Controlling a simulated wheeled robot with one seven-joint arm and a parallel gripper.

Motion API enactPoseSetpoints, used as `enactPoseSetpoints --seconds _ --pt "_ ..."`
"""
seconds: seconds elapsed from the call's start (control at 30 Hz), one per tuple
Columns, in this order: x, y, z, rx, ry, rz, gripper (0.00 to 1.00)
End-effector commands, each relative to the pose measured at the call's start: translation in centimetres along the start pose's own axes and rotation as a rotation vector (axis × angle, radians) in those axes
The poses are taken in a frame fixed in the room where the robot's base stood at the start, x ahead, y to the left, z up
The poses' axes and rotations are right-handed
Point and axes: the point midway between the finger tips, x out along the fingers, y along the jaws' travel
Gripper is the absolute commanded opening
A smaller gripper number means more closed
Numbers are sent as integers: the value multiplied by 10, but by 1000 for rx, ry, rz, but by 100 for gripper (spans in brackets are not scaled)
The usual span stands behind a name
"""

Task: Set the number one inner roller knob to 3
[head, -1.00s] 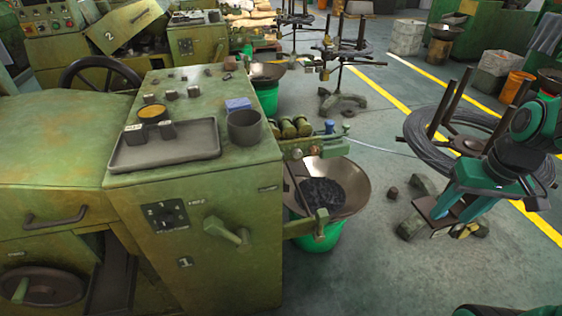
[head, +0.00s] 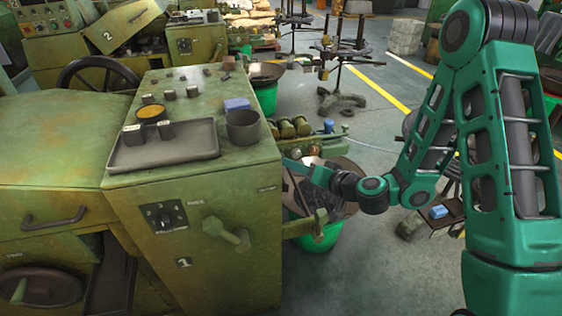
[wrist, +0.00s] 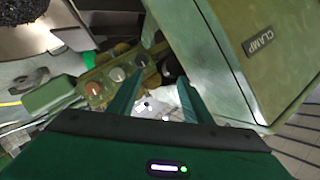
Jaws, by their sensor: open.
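The number one machine (head: 225,275) carries a "1" plate and a dark rotary switch (head: 165,218) on its front panel. A bank of brass-green rollers (head: 287,129) sticks out from its right side, with round knobs (head: 314,150) below. The wrist view shows a row of round knobs: a reddish one (wrist: 94,88), a grey one (wrist: 117,74) and a darker one (wrist: 141,60). Their scales are too small to read. My gripper (wrist: 158,92) is open, its teal fingers apart beside the row's machine-side end. In the head view its fingers are not clear.
A brown pan (head: 345,168) over a green bucket (head: 320,236) lies below the rollers. A grey tray (head: 165,146) and a dark cup (head: 243,127) rest on the machine top.

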Motion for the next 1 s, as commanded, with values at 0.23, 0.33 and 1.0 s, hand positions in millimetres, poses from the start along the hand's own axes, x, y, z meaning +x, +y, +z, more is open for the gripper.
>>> enactPoseSetpoints --seconds 0.23,0.33,1.0 --pt "15 24 9 141 106 82 45" --pt "17 29 9 160 123 99 45" --pt "60 33 6 160 126 100 45"
